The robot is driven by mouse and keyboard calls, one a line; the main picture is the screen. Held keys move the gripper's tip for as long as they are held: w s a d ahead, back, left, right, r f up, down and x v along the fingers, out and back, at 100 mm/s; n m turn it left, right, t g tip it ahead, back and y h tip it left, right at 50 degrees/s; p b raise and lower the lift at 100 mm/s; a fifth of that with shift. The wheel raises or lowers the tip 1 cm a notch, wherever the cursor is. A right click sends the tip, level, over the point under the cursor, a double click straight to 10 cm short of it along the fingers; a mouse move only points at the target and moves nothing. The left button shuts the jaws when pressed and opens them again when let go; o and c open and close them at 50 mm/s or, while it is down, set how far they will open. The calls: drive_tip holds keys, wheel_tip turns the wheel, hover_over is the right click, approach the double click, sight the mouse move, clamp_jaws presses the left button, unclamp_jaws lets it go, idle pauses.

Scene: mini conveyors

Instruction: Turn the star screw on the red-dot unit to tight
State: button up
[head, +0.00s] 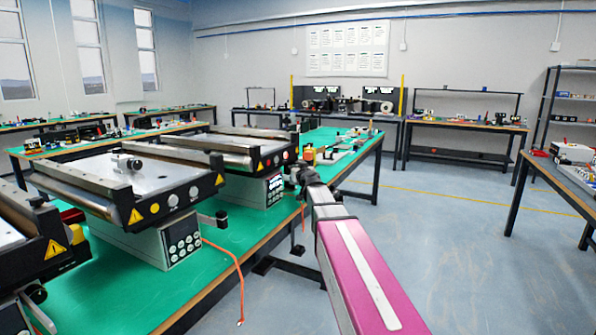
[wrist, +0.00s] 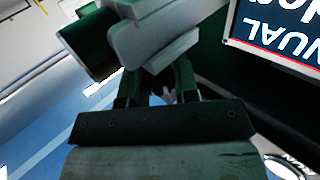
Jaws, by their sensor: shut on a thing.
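The far conveyor unit (head: 240,160) on the green table is the one my arm reaches; its end plate is small in the head view, and I cannot make out the red dot clearly. My gripper (head: 297,174) is at its right end, beside the control box. In the wrist view my gripper (wrist: 158,90) has its two dark fingers shut on a small part below a grey bracket (wrist: 155,32). This part looks like the star screw, mostly hidden between the fingers; its turn cannot be read. In the head view the gripper hides the screw.
A nearer conveyor unit (head: 130,180) stands to the left, with a black knob (head: 221,217) on its side. Another unit (head: 30,245) is at the left edge. An orange cable (head: 228,252) hangs over the table edge. The floor (head: 450,240) on the right is clear.

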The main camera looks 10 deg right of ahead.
drive_tip(key=o, duration=0.6)
drive_tip(key=shift+o, duration=0.2)
drive_tip(key=shift+s, duration=0.1)
drive_tip(key=s+d, duration=0.1)
drive_tip(key=s, duration=0.9)
drive_tip(key=shift+s+d, duration=0.15)
drive_tip(key=shift+s, duration=0.1)
drive_tip(key=shift+o, duration=0.2)
